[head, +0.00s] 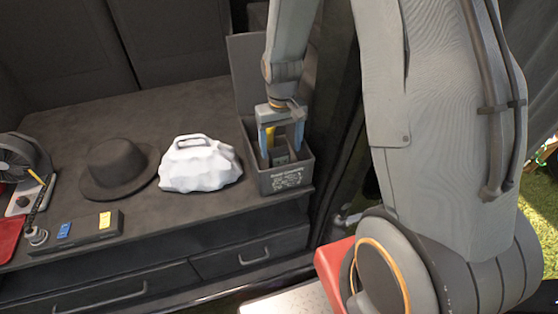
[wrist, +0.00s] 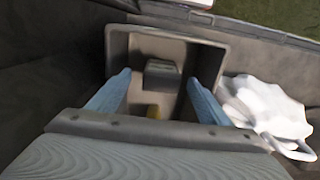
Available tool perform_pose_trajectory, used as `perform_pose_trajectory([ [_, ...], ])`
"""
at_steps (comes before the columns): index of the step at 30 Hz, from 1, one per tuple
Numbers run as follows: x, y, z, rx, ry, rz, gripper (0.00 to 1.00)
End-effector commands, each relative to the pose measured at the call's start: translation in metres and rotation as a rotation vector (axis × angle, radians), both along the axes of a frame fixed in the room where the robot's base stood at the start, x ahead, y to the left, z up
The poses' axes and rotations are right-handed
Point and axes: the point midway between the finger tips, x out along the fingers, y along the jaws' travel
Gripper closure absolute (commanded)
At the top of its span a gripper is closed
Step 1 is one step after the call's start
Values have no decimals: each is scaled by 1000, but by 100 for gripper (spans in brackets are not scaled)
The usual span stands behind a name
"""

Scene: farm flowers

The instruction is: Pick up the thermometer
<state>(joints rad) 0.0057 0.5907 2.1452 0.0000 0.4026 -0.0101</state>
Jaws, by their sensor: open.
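My gripper (head: 282,150) points down into an open grey box (head: 284,181) at the right end of the counter. Its two blue fingers are spread apart. In the wrist view, the fingers of my gripper (wrist: 158,82) reach inside the walls of the box (wrist: 118,45). A small dark block (wrist: 162,74) stands in the box, between the fingertips in that view; I cannot tell whether they touch it. I cannot tell for certain which of these is the thermometer.
A white lumpy bag (head: 200,168) with a handle sits left of the box. Further left are a dark hat (head: 117,165), a dark block with blue and yellow pieces (head: 88,232), and a fan (head: 18,160). The box's raised lid (head: 243,75) stands behind it.

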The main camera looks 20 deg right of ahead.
Motion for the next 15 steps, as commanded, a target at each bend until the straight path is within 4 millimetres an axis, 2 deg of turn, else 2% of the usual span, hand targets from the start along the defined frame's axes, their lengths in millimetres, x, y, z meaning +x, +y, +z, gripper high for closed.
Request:
perform_pose_trajectory([
  [15, 4, 2, -38, 0, 4, 4, 28],
])
